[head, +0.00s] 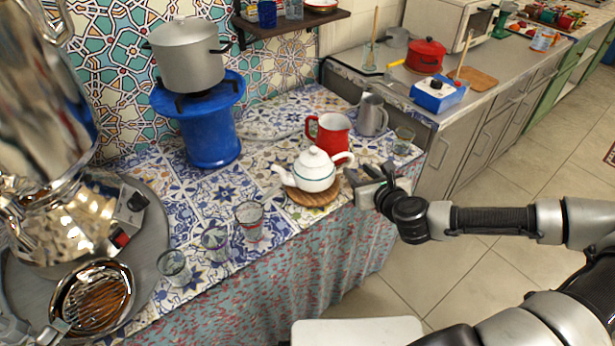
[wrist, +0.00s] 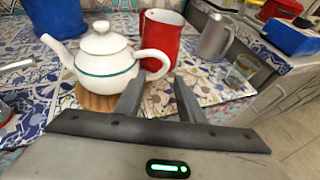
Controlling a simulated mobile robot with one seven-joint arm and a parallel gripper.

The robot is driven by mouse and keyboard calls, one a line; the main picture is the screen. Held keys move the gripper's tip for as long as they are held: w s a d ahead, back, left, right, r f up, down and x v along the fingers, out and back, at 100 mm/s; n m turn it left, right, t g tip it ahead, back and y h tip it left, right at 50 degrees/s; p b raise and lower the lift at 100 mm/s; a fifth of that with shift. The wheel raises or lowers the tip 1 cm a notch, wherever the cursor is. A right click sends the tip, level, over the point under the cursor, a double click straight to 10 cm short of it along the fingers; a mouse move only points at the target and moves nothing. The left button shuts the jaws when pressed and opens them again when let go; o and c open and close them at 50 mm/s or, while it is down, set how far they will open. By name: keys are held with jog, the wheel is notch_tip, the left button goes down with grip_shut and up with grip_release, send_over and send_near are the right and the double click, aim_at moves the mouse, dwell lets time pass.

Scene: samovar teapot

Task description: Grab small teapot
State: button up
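The small teapot (head: 314,170) is white with a green band and stands upright on a round wooden trivet (head: 312,196) near the table's front edge. Its handle is on the right and its spout points left. In the wrist view the teapot (wrist: 104,62) is at the upper left, with its handle just beyond my fingers. My gripper (head: 371,186) is to the right of the teapot, close to the handle. In the wrist view the two fingers of my gripper (wrist: 158,98) are apart with nothing held between them. I cannot tell whether a finger touches the handle.
A red mug (head: 329,134) stands right behind the teapot. A grey metal pitcher (head: 371,115) and a glass (head: 403,141) are to its right. Several glasses stand to its left, including one glass (head: 249,221). A large metal samovar (head: 45,110) is at far left.

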aim_at(352, 161)
jog(key=x, duration=0.7)
jog(key=shift+w+d+r+b, duration=0.1)
jog(key=shift+w+d+b, duration=0.15)
jog(key=shift+w+b, duration=0.25)
jog(key=shift+r, duration=0.1)
grip_shut()
